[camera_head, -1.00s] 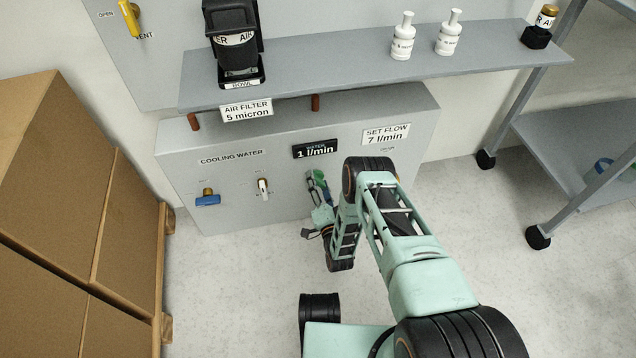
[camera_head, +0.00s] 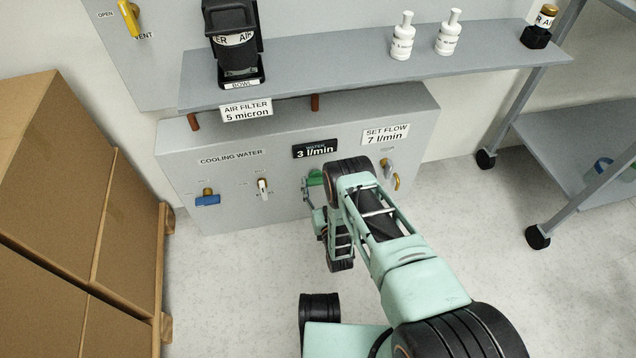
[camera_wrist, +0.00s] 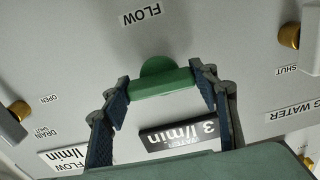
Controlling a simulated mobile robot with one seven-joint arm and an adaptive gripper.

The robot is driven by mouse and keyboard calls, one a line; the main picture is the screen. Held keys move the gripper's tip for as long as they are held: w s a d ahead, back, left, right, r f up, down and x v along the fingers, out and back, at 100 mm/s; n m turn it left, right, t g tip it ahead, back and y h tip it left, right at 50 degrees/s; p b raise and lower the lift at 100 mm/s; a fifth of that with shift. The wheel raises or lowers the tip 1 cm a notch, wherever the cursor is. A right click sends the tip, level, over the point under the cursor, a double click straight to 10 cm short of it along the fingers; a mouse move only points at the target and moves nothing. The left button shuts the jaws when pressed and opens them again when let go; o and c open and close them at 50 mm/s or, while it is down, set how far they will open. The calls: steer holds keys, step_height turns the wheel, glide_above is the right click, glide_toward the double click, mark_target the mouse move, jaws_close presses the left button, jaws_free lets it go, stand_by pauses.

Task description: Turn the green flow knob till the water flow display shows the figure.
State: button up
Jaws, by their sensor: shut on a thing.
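The green flow knob (camera_wrist: 160,82) shows in the wrist view between the two fingers of my gripper (camera_wrist: 162,88), which is shut on it. In the head view the knob (camera_head: 315,178) is partly hidden by my arm, and my gripper (camera_head: 308,188) is at the front of the cooling water panel. The water flow display (camera_head: 315,148) reads 3 l/min. It also shows upside down in the wrist view (camera_wrist: 180,138). The set flow label (camera_head: 386,134) above the panel's right part reads 7 l/min.
On the same panel (camera_head: 230,212) are a blue-handled valve (camera_head: 207,199), a white-handled valve (camera_head: 263,185) and a valve with brass parts (camera_head: 388,170) at the right. A shelf (camera_head: 330,70) with a filter and bottles runs above. Cardboard boxes (camera_head: 60,180) stand at the left.

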steer(key=n, duration=0.5)
steer(key=shift+w+n, duration=0.1)
steer(key=shift+n, duration=0.2)
steer(key=n, duration=0.4)
steer(key=shift+r+n, duration=0.1)
steer(key=shift+n, duration=0.6)
steer(key=o, duration=1.2)
steer(key=shift+c, duration=0.2)
